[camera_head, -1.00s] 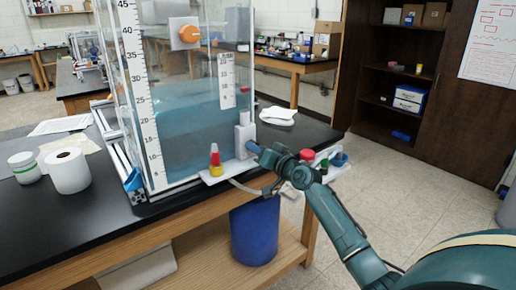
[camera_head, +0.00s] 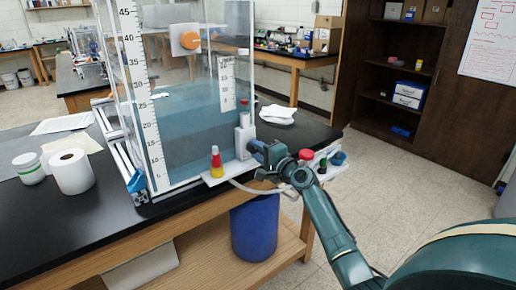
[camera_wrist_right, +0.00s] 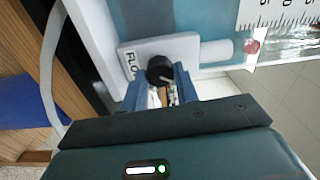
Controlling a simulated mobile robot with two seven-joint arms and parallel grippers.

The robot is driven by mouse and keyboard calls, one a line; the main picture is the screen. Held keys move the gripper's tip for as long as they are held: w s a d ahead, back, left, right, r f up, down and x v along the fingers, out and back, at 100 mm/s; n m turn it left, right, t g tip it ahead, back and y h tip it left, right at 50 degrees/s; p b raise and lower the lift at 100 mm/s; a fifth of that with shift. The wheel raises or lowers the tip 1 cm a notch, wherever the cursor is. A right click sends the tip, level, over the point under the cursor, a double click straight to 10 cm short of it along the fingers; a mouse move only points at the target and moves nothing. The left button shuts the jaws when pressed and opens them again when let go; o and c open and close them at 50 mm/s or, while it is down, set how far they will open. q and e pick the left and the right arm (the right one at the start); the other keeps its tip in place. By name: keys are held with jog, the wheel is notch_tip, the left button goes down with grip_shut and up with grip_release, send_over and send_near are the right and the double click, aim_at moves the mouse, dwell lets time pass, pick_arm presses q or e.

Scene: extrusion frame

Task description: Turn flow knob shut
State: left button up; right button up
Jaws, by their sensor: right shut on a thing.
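The flow knob (camera_wrist_right: 159,69) is small, black and round with a light pointer line. It sits on a pale grey box marked "FLO…" (camera_wrist_right: 178,48), with the rest of the marking hidden. In the head view this box (camera_head: 243,137) stands at the lower right corner of the clear water tank (camera_head: 190,130). My right gripper (camera_wrist_right: 160,88) is shut on the knob, one blue finger on each side of it. In the head view my right gripper (camera_head: 256,147) hides the knob. My left gripper is not in view.
A thin hose runs below. A red-topped item (camera_head: 306,155) and small bottles are close right of my wrist. A blue bin (camera_head: 255,228) stands under the bench edge.

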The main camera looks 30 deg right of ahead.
jog(key=m+p, duration=0.1)
jog(key=m, duration=0.2)
jog(key=shift+r+m, duration=0.1)
jog(key=shift+m, duration=0.3)
jog(key=shift+m+p, duration=0.7)
jog(key=shift+m, duration=0.2)
jog(key=m+p, duration=0.2)
jog(key=m, duration=0.2)
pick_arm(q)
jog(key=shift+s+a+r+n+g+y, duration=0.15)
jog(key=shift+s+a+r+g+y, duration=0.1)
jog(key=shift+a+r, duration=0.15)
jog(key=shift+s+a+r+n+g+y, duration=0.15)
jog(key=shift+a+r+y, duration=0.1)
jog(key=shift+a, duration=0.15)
pick_arm(e)
jog(key=shift+m, duration=0.6)
pick_arm(q)
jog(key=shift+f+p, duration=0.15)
jog(key=shift+p, duration=0.15)
pick_arm(e)
jog(key=o, duration=1)
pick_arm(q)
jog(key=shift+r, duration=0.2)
